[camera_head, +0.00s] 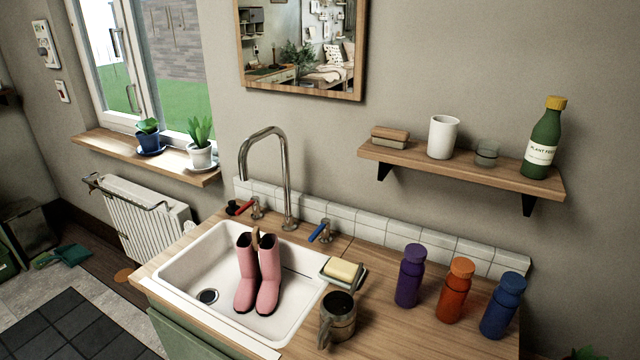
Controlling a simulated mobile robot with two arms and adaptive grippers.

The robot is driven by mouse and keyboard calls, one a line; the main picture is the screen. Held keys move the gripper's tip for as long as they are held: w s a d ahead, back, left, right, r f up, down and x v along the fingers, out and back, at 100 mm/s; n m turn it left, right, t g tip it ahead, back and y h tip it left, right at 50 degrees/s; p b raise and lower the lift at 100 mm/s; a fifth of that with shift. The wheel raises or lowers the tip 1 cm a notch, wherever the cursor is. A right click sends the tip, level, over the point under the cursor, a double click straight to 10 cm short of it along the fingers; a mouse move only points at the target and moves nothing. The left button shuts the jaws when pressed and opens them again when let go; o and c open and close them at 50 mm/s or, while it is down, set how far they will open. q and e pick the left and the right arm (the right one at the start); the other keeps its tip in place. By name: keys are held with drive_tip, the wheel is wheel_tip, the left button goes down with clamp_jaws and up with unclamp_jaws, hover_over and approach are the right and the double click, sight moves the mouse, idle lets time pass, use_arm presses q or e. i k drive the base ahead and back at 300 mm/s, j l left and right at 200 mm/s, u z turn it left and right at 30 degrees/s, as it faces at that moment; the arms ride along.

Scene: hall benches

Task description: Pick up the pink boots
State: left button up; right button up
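A pair of pink boots (258,275) stands upright, side by side, in the white sink (183,262). The boots have dark soles, and a small brown piece shows between their tops. Their toes point toward the front of the sink. Neither of my grippers shows in the head view.
A curved metal tap (287,185) rises behind the boots, with a red handle (243,208) and a blue handle (320,231). A soap dish (350,284), a dark mug (338,318) and purple (410,276), orange (456,292) and blue (502,307) bottles stand right of the sink.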

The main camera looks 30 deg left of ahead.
sight(248, 244)
drive_tip(key=j+u, duration=0.1)
drive_tip(key=u, duration=0.75)
